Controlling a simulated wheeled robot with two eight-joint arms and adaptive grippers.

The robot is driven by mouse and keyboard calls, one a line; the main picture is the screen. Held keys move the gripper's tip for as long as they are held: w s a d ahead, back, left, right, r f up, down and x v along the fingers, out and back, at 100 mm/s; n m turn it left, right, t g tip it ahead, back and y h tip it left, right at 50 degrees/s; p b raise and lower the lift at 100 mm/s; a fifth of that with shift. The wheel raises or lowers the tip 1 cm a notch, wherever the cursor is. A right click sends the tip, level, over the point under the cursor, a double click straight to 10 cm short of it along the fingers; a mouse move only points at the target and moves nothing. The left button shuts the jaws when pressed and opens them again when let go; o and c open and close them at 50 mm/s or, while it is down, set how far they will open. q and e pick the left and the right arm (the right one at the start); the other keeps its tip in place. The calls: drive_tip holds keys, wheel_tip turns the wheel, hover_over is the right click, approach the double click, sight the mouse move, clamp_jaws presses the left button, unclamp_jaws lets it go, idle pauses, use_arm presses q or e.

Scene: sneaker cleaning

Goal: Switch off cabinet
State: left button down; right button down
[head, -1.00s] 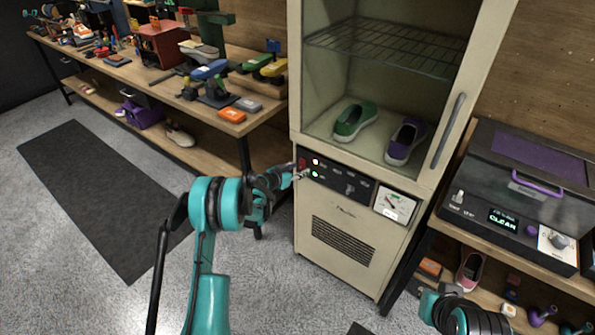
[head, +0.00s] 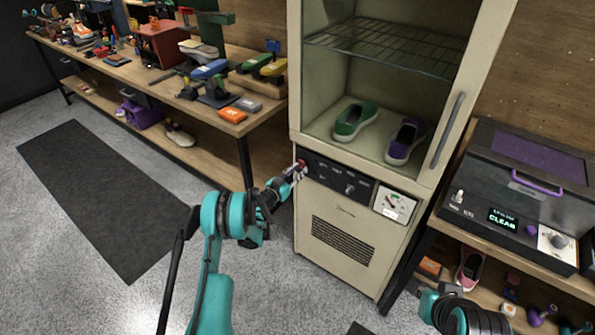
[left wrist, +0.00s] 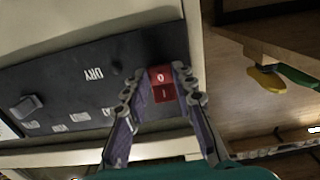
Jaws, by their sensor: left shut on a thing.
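The cream cabinet (head: 318,205) stands in the middle of the head view, with green and purple shoes behind its glass door. Its black control panel (head: 333,178) has knobs and a round gauge. My left gripper (head: 299,170) is at the panel's left end, covering part of it. In the left wrist view, a red rocker switch (left wrist: 162,84) marked O and I sits between the fingertips of my left gripper (left wrist: 160,72), which is shut on it. No lit indicator lamps show on the panel. My right gripper is out of view; only part of my right arm shows.
A workbench (head: 262,118) with tools and shoes stands left of the cabinet. A dark box with a purple handle (head: 537,187) and a display reading CLEAN stands on the right shelf unit. Grey floor (head: 110,300) with a dark mat is clear in front.

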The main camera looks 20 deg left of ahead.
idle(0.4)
use_arm(q)
drive_tip(key=c, duration=1.2)
unclamp_jaws()
drive_tip(key=v, duration=0.7)
drive_tip(key=shift+s+f, duration=0.2)
